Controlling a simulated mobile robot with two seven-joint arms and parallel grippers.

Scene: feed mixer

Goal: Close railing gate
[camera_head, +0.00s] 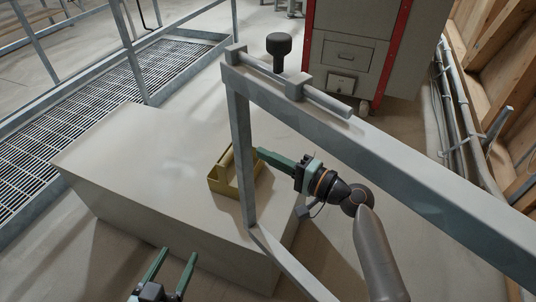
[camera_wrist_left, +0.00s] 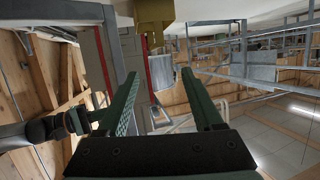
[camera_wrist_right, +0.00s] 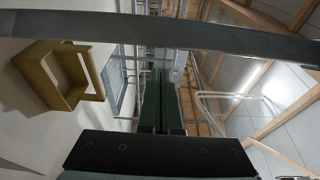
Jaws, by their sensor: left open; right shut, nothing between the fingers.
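The railing gate is a grey metal frame (camera_head: 400,155) with a vertical end post and a sliding bolt topped by a black knob (camera_head: 279,46). It crosses the right half of the head view. A grey bar (camera_wrist_right: 215,38) crosses the top of the right wrist view. My left gripper (camera_head: 178,254) is open and empty at the bottom of the head view, left of the gate.
A large pale box (camera_head: 130,165) stands below the gate's end. A yellow open bracket (camera_head: 222,181) sits on it, close to my right fingertips. Railings and a grated walkway (camera_head: 95,88) lie at left. A grey cabinet with red edges (camera_head: 372,45) stands behind.

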